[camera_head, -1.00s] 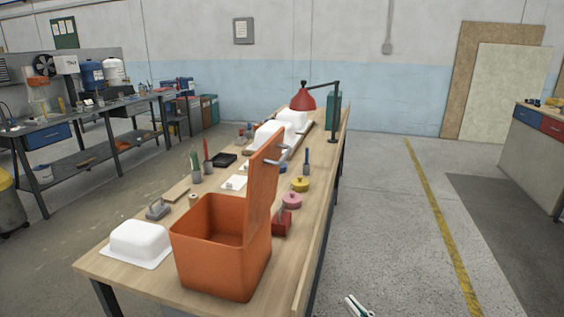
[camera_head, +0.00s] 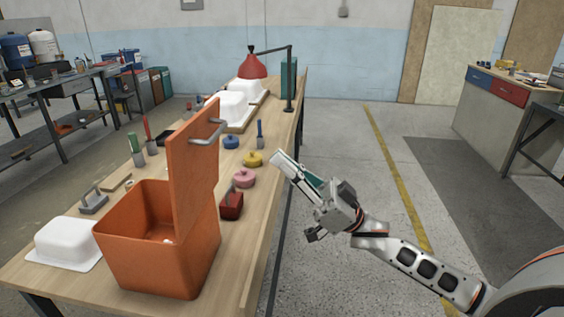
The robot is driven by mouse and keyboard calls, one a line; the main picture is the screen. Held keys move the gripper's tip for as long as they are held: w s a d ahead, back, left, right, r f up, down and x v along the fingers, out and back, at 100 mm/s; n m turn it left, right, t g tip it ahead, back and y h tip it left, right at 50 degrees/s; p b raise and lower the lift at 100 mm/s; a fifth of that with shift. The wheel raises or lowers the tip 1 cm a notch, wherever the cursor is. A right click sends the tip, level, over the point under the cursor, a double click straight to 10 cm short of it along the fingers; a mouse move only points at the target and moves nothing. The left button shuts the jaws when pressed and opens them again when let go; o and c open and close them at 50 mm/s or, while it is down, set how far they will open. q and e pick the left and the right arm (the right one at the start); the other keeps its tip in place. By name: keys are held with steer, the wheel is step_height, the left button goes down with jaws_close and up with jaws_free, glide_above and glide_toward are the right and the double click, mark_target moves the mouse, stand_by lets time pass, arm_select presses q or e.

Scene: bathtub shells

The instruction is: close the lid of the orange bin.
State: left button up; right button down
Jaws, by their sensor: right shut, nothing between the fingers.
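The orange bin (camera_head: 155,258) stands on the near end of the wooden workbench. Its lid (camera_head: 195,150) is open and stands upright along the bin's right side. A grey handle (camera_head: 208,134) is on the lid's right face near the top. The bin's inside shows partly, with a small whitish spot on its floor. My right gripper (camera_head: 281,162) is shut and empty, to the right of the lid and apart from it, near the bench's right edge. My left gripper is not in view.
On the workbench (camera_head: 250,228), a white tub shell (camera_head: 68,240) sits left of the bin. A red block (camera_head: 232,206), a pink disc (camera_head: 244,178) and a yellow disc (camera_head: 252,159) lie right of the lid. A red lamp (camera_head: 254,68) stands farther back.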

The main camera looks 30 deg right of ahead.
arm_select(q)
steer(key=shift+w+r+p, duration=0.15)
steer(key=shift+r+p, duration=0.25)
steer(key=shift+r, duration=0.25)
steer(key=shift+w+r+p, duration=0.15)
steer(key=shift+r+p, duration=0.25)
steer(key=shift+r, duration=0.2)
arm_select(e)
steer(key=w+a+r, duration=0.4)
steer(key=w+a, duration=0.1)
steer(key=a, duration=0.2)
steer(key=shift+w+a, duration=0.15)
steer(key=shift+a, duration=0.05)
